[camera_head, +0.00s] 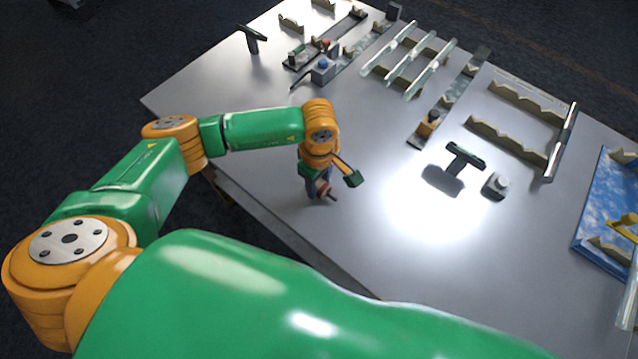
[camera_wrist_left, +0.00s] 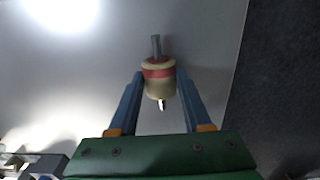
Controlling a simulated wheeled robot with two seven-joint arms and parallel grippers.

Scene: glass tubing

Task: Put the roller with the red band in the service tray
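The roller with the red band (camera_wrist_left: 159,84) is a cream cylinder with a red band near one end and a grey axle. In the left wrist view it sits between the two blue fingers of my left gripper (camera_wrist_left: 160,78), whose tips meet its sides. In the head view my left gripper (camera_head: 325,184) is low over the near part of the table, largely hiding the roller. At the right edge a blue-marbled tray (camera_head: 588,205) holds cradles and a yellow part; I cannot tell whether it is the service tray. My right gripper is out of view.
On the grey table (camera_head: 300,235), glass tubes (camera_head: 430,70) rest on notched cradles. A dark T-shaped stand (camera_head: 464,157) and a small grey block (camera_head: 495,186) stand right of the gripper. The table's near edge is close by. Its near middle is clear.

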